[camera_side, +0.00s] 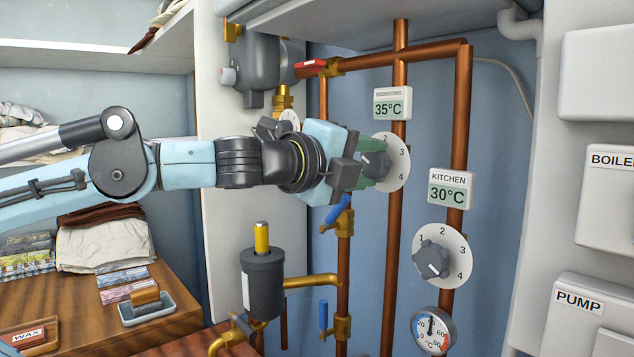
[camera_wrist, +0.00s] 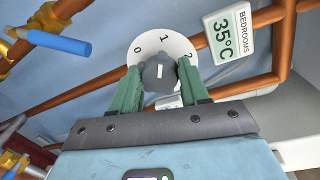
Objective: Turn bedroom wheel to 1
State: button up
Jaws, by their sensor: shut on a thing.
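The bedroom wheel is a dark grey knob (camera_wrist: 158,74) on a round white numbered dial (camera_wrist: 180,45), under the "BEDROOMS" display reading 35°C (camera_wrist: 226,38). In the wrist view 0, 1 and 2 show on the dial. The white mark on the knob points up, roughly toward the 1. My gripper (camera_wrist: 160,78) has its two green fingers on either side of the knob and is shut on it. In the side view my gripper (camera_side: 368,168) reaches the dial (camera_side: 398,164) from the left and covers part of it; 2, 3 and 4 show there.
The kitchen dial (camera_side: 441,256) sits lower right under a 30°C display (camera_side: 451,189). Copper pipes (camera_side: 400,60) run around the dials. Blue-handled valves (camera_side: 338,208), a dark canister (camera_side: 262,282) and a round gauge (camera_side: 432,330) are below.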

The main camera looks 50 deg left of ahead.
dwell(0.3)
jog(key=o, duration=1.1)
jog(key=shift+s, duration=0.1)
jog(key=s, duration=0.8)
jog(key=s+r, duration=0.1)
jog(key=s, duration=0.3)
jog(key=shift+d, duration=0.25)
jog(key=shift+w, duration=0.1)
jog(key=a+f+n+g, duration=0.2)
jog(key=f+n+g, duration=0.1)
jog(key=f+n, duration=0.4)
jog(key=a+f+n+g, duration=0.3)
jog(key=f+n, duration=0.3)
jog(key=f, duration=0.7)
jog(key=w+a+f+n+g, duration=0.1)
jog(key=a+f+n+g, duration=0.1)
jog(key=f+n+g, duration=0.2)
notch_tip(320, 180, down, 7)
jog(key=shift+w+a+r+n+h, duration=0.1)
jog(key=shift+n+h, duration=0.1)
jog(key=shift+n, duration=0.7)
jog(key=shift+a+f+n+h, duration=0.1)
jog(key=shift+n+h, duration=0.1)
jog(key=shift+n, duration=0.7)
